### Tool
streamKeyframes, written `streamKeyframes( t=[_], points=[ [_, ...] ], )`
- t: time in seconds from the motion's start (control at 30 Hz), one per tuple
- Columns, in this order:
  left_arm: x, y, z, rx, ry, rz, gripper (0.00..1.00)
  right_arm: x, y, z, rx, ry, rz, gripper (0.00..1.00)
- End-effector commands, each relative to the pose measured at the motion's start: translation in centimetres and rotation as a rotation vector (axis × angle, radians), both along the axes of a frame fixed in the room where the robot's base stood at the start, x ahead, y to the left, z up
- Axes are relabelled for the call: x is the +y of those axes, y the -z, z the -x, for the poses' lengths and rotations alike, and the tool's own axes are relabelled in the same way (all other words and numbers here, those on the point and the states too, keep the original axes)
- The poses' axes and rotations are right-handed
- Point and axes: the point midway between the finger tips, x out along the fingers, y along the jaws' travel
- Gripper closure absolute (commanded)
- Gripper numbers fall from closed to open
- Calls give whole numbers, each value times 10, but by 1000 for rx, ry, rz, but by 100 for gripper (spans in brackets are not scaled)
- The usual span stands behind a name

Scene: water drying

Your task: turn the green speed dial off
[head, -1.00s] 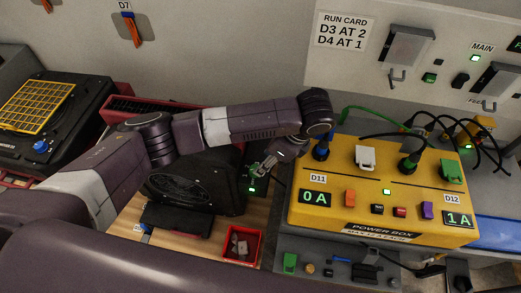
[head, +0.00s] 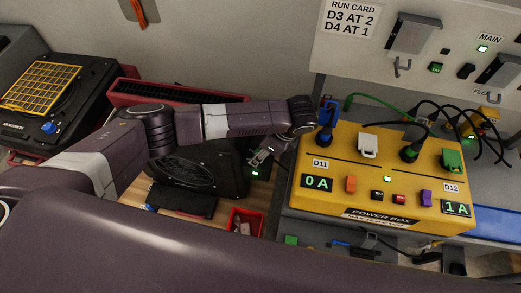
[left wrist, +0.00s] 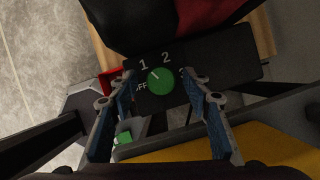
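The green speed dial (left wrist: 160,82) is a round knob with a white pointer line on a dark panel marked OFF, 1 and 2. Its pointer leans up and left, toward the 1. My left gripper (left wrist: 156,74) is open, with its two blue-padded fingers on either side of the dial; I cannot tell whether they touch it. In the head view my left gripper (head: 262,155) is at the front corner of the black fan machine (head: 205,168), above a small green light. The dial cannot be made out clearly there. My right gripper is not in view.
The yellow power box (head: 385,165) stands close to the right of my left gripper, with plugs and cables on top. A red bin (head: 246,222) sits in front of the machine. A long red tray (head: 175,93) lies behind it.

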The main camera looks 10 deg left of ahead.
Motion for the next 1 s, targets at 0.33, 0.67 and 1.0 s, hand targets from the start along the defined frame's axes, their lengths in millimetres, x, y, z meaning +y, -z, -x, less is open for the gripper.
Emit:
streamKeyframes(
  t=[0.33,0.67,1.0],
  points=[
    [0,0,0,-1,0,0,93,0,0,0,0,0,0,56],
    [-1,-2,0,1,-35,1,97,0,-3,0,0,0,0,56],
    [-2,-3,-1,4,-255,1,97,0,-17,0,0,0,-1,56]
  ],
)
